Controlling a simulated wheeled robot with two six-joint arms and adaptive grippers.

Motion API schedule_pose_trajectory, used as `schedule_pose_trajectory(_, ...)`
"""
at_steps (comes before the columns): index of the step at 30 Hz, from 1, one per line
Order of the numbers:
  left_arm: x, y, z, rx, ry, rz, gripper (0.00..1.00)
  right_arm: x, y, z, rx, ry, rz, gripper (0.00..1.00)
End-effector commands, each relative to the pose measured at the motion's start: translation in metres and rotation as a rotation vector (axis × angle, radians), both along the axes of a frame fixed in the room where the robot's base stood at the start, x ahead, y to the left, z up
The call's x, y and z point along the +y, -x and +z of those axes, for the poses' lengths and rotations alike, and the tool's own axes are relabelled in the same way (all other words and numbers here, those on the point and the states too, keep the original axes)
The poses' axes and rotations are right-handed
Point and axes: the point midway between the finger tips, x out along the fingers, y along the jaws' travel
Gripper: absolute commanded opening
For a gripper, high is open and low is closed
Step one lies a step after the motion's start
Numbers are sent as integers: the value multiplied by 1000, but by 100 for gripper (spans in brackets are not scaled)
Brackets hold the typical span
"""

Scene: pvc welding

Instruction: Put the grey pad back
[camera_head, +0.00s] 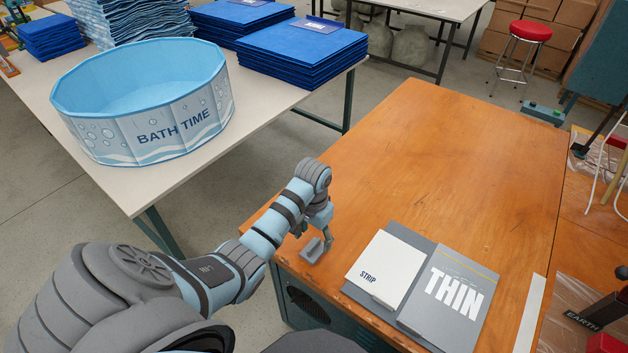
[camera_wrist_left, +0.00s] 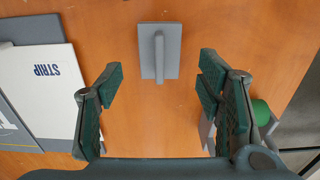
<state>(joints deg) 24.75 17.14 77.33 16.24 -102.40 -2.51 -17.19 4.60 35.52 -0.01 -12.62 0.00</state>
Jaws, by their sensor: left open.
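The grey pad (camera_wrist_left: 145,65) is a flat rectangle with a raised bar handle on top. It lies on the orange-brown wooden tabletop, just beyond my left fingertips in the left wrist view. In the head view the pad (camera_head: 313,252) is small and lies near the table's left front corner, partly hidden by my gripper. My left gripper (camera_head: 321,231) points down close above it. In the wrist view my left gripper (camera_wrist_left: 161,82) has its fingers wide apart with nothing between them. My right gripper is not in view.
A white STRIP card (camera_head: 384,268) and a grey THIN card (camera_head: 450,296) lie right of the pad. A green-topped object (camera_wrist_left: 263,112) stands beside the right finger in the wrist view. A BATH TIME tub (camera_head: 150,140) stands on the left table. The wooden table's far part is clear.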

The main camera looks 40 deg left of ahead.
Motion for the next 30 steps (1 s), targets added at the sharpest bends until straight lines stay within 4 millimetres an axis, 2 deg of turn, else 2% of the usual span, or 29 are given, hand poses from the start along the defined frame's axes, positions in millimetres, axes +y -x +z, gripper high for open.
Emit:
schedule_pose_trajectory(1, 1, -1, 19, -4, -2, -1, 61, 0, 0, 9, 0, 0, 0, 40)
schedule_pose_trajectory(3, 1, -1, 38, -4, -1, 0, 61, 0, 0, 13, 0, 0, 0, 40)
schedule_pose_trajectory(6, 1, -1, 58, -2, -1, 0, 61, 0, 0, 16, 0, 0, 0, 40)
schedule_pose_trajectory(9, 0, 0, 68, -1, 0, 0, 61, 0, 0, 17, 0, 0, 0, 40)
schedule_pose_trajectory(26, 0, 1, 68, 0, -1, -1, 61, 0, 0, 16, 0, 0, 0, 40)
schedule_pose_trajectory(28, -4, 9, 59, -8, -10, -11, 61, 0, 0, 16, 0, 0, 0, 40)
schedule_pose_trajectory(30, -12, 26, 43, -28, -27, -32, 61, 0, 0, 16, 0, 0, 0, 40)
